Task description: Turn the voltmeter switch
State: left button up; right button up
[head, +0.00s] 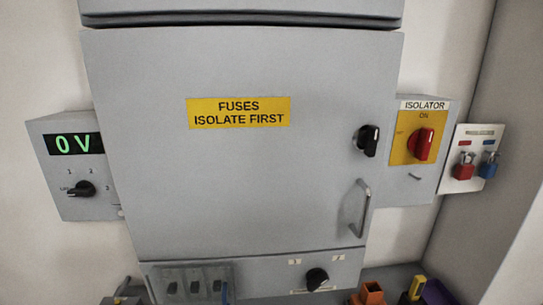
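The voltmeter (90,205) is a grey box on the wall at the left of the cabinet. Its green display (74,145) reads 0 V. Below the display is the black voltmeter switch (80,189), a rotary knob with positions 1, 2 and 3 around it and a small label at its left. The knob appears to point left, towards that label, which is too small to read surely. Neither of my grippers shows in the head view, and nothing touches the switch.
The closed grey cabinet (240,190) has a black knob (367,140) and a handle (359,208). A red isolator switch (424,144) and padlocks (464,167) are at the right. A lower panel has another knob (317,279). Loose items, including an orange block (371,293), lie below.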

aim_at(84, 189)
jog(key=u, duration=1.25)
